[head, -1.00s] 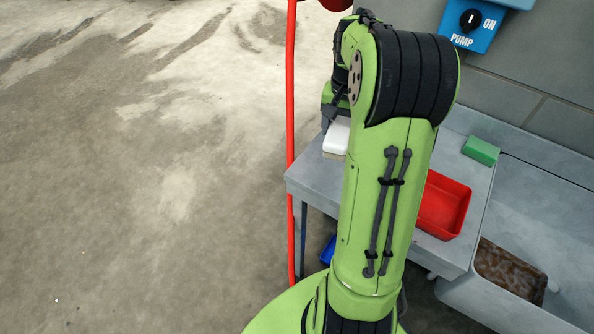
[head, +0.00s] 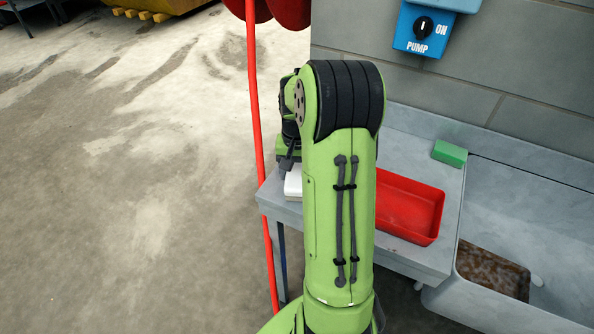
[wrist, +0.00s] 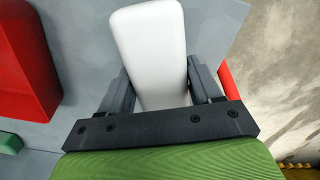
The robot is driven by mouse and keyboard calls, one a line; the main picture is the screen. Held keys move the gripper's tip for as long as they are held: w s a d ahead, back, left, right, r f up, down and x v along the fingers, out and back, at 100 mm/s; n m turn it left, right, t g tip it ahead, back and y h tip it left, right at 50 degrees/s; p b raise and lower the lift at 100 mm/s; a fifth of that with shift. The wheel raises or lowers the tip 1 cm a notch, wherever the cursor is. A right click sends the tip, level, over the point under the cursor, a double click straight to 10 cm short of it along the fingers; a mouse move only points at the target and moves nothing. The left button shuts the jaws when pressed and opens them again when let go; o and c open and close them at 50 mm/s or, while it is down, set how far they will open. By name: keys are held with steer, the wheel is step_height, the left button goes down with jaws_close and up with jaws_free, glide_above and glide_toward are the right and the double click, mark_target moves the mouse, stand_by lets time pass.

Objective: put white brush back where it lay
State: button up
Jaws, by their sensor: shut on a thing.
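The white brush (wrist: 150,48) is between the two fingers of my gripper (wrist: 162,88) in the wrist view, and the fingers are shut on it. In the head view the white brush (head: 293,184) shows as a small white block at the left end of the grey table (head: 273,200). My arm hides most of the gripper there. The brush is over or on the table top; I cannot tell whether it touches the surface. Its underside is hidden.
A red tray (head: 410,205) stands on the table right of my arm. A green sponge-like block (head: 450,153) lies farther back. A sink (head: 520,235) with a brown object (head: 490,272) is at the right. A red hose (head: 257,110) hangs by the table's left edge.

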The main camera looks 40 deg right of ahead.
mark_target(297, 169)
steer(key=shift+f, duration=0.25)
steer(key=o, duration=1)
steer(key=shift+r, duration=0.1)
step_height(297, 169, up, 12)
steer(key=p, duration=0.3)
steer(key=s+a+r+n+t+h, duration=0.1)
steer(key=s+a+r+n, duration=0.1)
steer(key=a+r, duration=0.35)
steer(key=s+a+r+n+t, duration=0.1)
steer(key=s+a+r+n, duration=0.15)
steer(key=a, duration=0.65)
steer(key=s+a+n+t, duration=0.1)
steer(key=s+a, duration=0.2)
steer(key=s+a+f+n+t, duration=0.1)
steer(key=s+a+n, duration=0.1)
steer(key=s, duration=0.2)
steer(key=s+a+f+n+t+y, duration=0.1)
steer(key=s+a+n, duration=0.1)
steer(key=s+a, duration=0.1)
steer(key=shift+s+a+f+t, duration=0.1)
steer(key=shift+s+a+t, duration=0.25)
steer(key=shift+s, duration=0.15)
